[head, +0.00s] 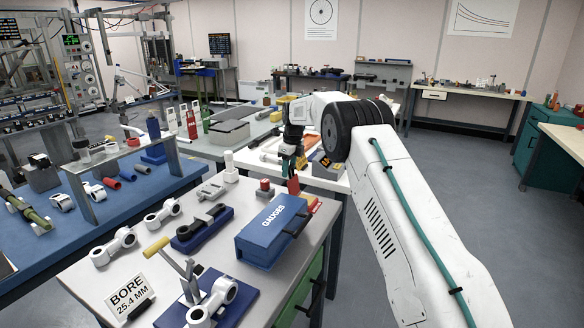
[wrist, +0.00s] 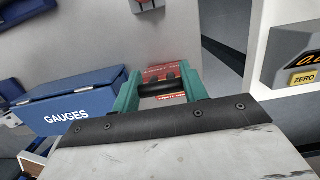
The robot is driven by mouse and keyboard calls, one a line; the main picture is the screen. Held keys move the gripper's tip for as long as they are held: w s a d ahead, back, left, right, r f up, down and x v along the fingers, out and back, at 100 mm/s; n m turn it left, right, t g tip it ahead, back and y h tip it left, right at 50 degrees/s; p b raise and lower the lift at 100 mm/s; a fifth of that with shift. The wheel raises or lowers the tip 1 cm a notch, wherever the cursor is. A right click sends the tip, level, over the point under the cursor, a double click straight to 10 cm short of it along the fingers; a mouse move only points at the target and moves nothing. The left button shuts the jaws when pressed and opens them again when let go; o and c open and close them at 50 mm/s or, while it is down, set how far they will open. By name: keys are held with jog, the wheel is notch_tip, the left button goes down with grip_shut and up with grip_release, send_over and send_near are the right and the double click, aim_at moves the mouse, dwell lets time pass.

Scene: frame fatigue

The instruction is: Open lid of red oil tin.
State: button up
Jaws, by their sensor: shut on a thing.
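The red oil tin (wrist: 165,72) is in the middle of the wrist view, with pale lettering on its top. A black bar-like handle (wrist: 163,88) runs across it. My gripper (wrist: 160,86) has its teal fingers on either side of this handle and is shut on it. In the head view my gripper (head: 293,184) reaches down just behind the blue gauges box, and part of the red tin (head: 309,203) shows below it. The box and fingers hide much of the tin. The lid appears closed, though its edge is hard to make out.
The blue GAUGES box (head: 272,230) stands close to the tin, on its left in the wrist view. A grey block with a red top (head: 265,188) is nearby. A digital readout (wrist: 297,58) with a ZERO button is on the right. The floor (head: 480,190) at right is clear.

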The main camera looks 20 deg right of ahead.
jog(key=shift+w+a+f, duration=0.15)
jog(key=shift+w+a, duration=0.15)
jog(key=shift+w, duration=0.1)
jog(key=o, duration=1.4)
jog(key=shift+a, duration=0.1)
jog(key=shift+s+d+r, duration=0.1)
jog(key=shift+d+r, duration=0.05)
jog(key=shift+r, duration=1.15)
jog(key=shift+s+d+r, duration=0.1)
jog(key=shift+s+r, duration=0.05)
jog(key=shift+r, duration=1.1)
jog(key=shift+s+d+r, duration=0.1)
jog(key=shift+d+r, duration=0.05)
jog(key=shift+r, duration=1.15)
